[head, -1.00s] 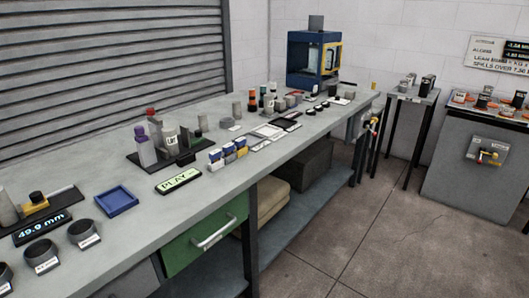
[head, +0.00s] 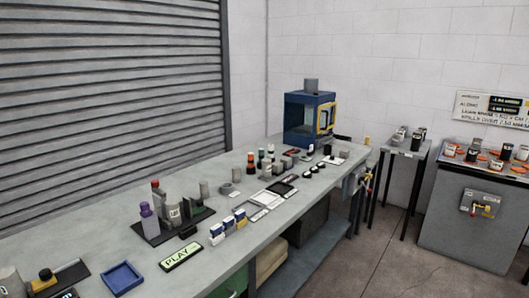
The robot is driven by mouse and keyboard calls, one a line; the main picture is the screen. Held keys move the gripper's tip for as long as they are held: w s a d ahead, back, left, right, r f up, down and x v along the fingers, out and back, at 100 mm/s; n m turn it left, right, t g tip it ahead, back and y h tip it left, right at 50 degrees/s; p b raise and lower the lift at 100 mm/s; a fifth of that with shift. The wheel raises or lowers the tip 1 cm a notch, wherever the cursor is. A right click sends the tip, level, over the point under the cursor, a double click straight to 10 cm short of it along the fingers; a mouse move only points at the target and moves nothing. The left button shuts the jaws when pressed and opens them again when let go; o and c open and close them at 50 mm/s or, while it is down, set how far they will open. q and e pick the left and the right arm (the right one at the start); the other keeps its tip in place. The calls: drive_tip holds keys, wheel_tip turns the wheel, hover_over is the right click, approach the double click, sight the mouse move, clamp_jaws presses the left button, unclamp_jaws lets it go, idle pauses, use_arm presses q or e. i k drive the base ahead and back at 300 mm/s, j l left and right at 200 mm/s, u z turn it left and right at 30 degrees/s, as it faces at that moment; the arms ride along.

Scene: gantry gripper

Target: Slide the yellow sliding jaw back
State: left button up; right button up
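A small yellow block with a dark knob on top, which looks like the yellow sliding jaw (head: 43,284), is at the lower left of the head view. It sits on a black base (head: 76,269) on the long grey bench. A grey cylinder (head: 12,286) stands just left of it. The dark display (head: 66,294) in front is mostly cut off by the bottom edge. Neither of my grippers is in view.
A blue tray (head: 123,279) and a PLAY sign (head: 181,257) lie right of the jaw. A black rack (head: 150,231) holds bottles. A blue cabinet with a yellow frame (head: 310,118) stands at the far end. Floor is open at right (head: 390,265).

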sight(47, 279)
drive_tip(key=u, duration=1.55)
